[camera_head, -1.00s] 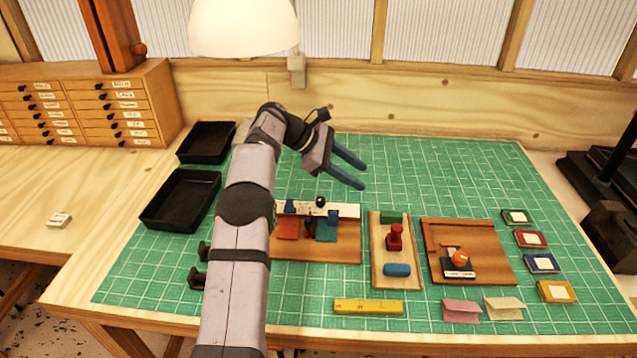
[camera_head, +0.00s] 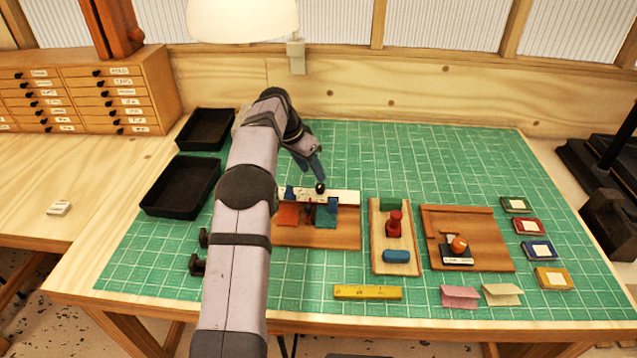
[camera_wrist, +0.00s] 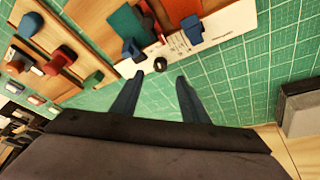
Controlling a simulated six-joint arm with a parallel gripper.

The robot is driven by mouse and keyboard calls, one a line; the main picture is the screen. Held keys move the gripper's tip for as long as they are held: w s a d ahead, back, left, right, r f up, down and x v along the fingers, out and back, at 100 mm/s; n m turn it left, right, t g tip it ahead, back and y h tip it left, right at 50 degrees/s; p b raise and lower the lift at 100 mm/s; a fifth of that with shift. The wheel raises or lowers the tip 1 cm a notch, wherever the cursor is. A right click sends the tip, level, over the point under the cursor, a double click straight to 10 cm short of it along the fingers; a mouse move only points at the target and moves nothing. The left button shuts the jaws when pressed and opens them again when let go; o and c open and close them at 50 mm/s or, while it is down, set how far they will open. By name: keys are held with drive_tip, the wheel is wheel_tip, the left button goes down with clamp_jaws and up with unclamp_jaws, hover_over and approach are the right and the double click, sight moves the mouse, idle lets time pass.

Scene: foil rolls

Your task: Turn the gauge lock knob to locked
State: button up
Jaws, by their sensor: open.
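The small black knob (camera_head: 320,188) stands on the white strip (camera_head: 345,197) along the back of a wooden board (camera_head: 340,238). In the wrist view the black knob (camera_wrist: 160,65) lies just beyond the fingertips, near the middle, on the labelled white strip (camera_wrist: 225,22). My gripper (camera_head: 318,177) is tilted down, just behind and above the knob. In the wrist view its two blue fingers (camera_wrist: 158,78) are spread apart with nothing between them. The knob's pointer and the print on the strip are too small to read.
The board also carries blue blocks, an orange piece (camera_head: 288,215) and a teal piece (camera_head: 326,222). To the right are a board with a red stamp (camera_head: 394,224) and a board with an orange ball knob (camera_head: 459,245). Black trays (camera_head: 182,187) stand at left. The mat behind is clear.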

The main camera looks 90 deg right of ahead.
sight(320, 186)
drive_tip(key=shift+m, duration=0.7)
drive_tip(key=shift+p+x, duration=1.65)
drive_tip(key=shift+x, duration=2.05)
drive_tip(key=c, duration=1)
